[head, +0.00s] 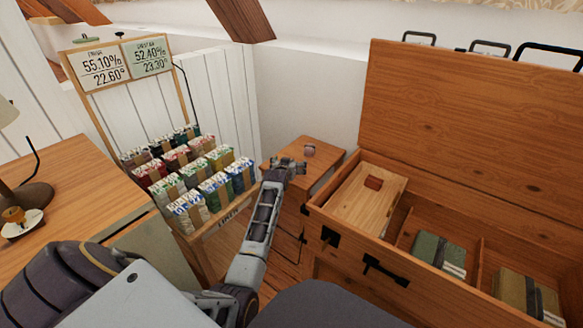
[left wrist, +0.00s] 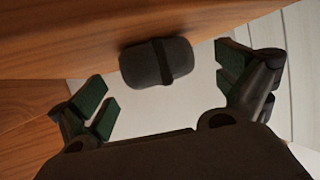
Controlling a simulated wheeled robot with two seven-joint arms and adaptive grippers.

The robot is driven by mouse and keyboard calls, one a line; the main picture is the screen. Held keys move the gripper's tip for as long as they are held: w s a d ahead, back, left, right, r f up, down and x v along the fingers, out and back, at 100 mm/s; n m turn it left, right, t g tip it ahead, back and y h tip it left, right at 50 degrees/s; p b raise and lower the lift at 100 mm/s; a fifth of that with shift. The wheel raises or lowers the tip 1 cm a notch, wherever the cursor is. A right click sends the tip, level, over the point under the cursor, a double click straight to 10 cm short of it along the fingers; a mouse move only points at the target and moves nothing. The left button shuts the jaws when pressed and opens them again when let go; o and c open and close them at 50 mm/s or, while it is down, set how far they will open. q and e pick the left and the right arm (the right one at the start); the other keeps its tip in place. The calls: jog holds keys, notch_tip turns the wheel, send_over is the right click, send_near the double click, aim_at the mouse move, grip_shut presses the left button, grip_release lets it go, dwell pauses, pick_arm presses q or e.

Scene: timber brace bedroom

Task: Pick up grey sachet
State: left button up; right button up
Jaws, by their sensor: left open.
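The grey sachet (left wrist: 150,66) is a dark, rounded bundle with a darker band around its middle. In the left wrist view it is by the edge of a wooden surface, between and slightly beyond the fingertips, with a gap on each side. In the head view a small greyish object (head: 309,151), apparently the same sachet, lies on top of a small wooden cabinet (head: 325,155). My left gripper (head: 289,166) is at the cabinet's near left edge, just short of it. Its green-padded fingers (left wrist: 167,88) are open and empty. My right gripper is not in view.
An open wooden chest (head: 335,212) with compartments stands right of the cabinet, holding a green bundle (head: 438,252) and an olive bundle (head: 525,293). A rack of banded packets (head: 190,180) stands left of my arm. A desk (head: 75,205) is at far left.

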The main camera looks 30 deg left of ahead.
pick_arm(q)
jog(key=shift+w, duration=0.1)
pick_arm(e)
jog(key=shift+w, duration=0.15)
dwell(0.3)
pick_arm(q)
jog(key=c, duration=1.1)
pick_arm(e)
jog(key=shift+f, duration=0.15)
pick_arm(q)
jog(key=shift+o, duration=0.2)
jog(key=shift+r, duration=0.2)
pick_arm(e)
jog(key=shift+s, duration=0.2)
pick_arm(q)
jog(key=shift+r+p, duration=0.75)
jog(key=shift+r, duration=0.5)
notch_tip(320, 180, up, 6)
jog(key=p, duration=0.2)
jog(key=shift+p, duration=0.35)
jog(key=shift+r, duration=0.6)
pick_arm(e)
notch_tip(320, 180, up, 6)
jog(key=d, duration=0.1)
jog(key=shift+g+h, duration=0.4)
